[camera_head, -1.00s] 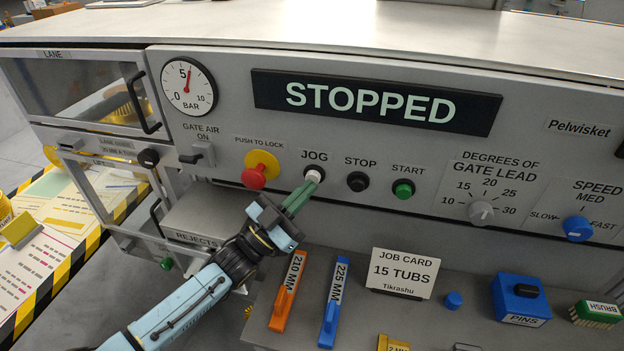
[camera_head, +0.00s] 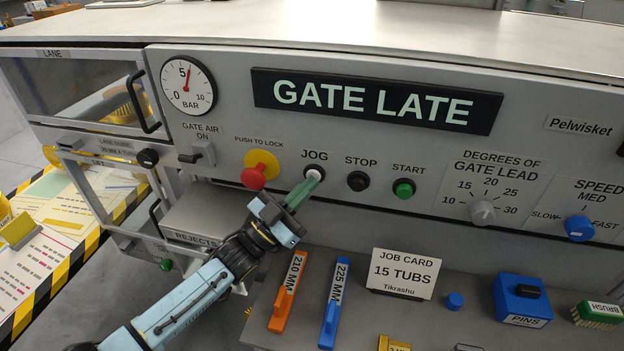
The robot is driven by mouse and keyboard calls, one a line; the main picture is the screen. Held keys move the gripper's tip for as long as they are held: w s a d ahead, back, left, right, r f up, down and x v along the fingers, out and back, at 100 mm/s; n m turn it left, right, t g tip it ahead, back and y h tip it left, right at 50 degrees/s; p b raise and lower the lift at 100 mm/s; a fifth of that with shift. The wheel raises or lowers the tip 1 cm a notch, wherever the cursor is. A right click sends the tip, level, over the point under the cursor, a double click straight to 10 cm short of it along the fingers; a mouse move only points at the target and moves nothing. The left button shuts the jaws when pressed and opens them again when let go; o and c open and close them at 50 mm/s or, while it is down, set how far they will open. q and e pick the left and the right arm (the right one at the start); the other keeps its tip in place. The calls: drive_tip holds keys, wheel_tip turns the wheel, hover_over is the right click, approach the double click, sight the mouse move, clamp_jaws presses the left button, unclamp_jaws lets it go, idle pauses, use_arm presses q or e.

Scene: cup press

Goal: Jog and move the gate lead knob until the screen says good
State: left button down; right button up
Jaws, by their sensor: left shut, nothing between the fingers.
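The screen (camera_head: 374,99) reads "GATE LATE". The gate lead knob (camera_head: 482,212) is a small grey dial at the right of the panel, with a scale from 10 to 30 around it. Its pointer direction is too small to read surely. The white JOG button (camera_head: 313,174) sits in a black ring left of STOP. My left gripper (camera_head: 308,186) is shut and empty, with its green fingertips at the JOG button, touching it or very close. My right gripper is not in view.
The red push-to-lock button (camera_head: 254,176) is just left of JOG. The black STOP (camera_head: 357,181) and green START (camera_head: 403,188) buttons are to its right, then the blue speed knob (camera_head: 579,228).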

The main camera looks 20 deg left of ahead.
use_arm(q)
drive_tip(key=shift+s, duration=0.1)
drive_tip(key=shift+s+p, duration=0.6)
drive_tip(key=shift+s, duration=0.3)
drive_tip(key=s+p, duration=0.1)
drive_tip(key=s, duration=0.2)
drive_tip(key=s+p, duration=0.1)
drive_tip(key=s, duration=0.1)
drive_tip(key=shift+d+p, duration=0.25)
drive_tip(key=shift+p, duration=0.05)
idle(0.6)
